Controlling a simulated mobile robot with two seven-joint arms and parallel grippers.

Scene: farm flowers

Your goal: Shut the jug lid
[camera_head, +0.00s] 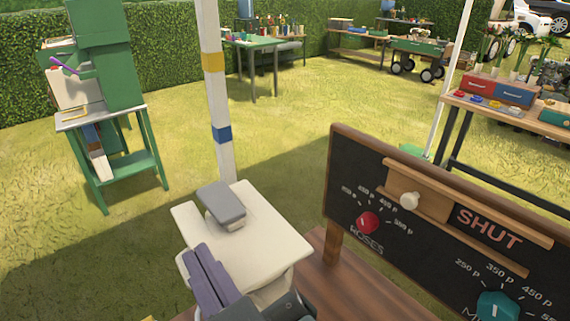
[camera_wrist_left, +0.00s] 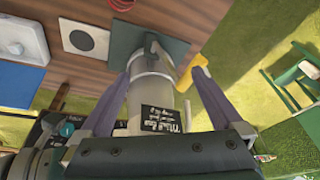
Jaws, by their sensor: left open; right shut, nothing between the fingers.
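My left gripper (camera_wrist_left: 166,68) is open, with a purple finger on each side of the jug; contact is unclear. In the head view my right gripper (camera_head: 200,252) is shut and empty, in front of a cream box-like thing (camera_head: 270,232) with a grey block (camera_head: 222,202) on top. I cannot make out the jug there.
A blackboard (camera_head: 345,178) with dials and a "SHUT" slider stands right of my right gripper. A white post (camera_head: 215,100) rises behind the cream thing. A green stand (camera_head: 155,165) is at the left.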

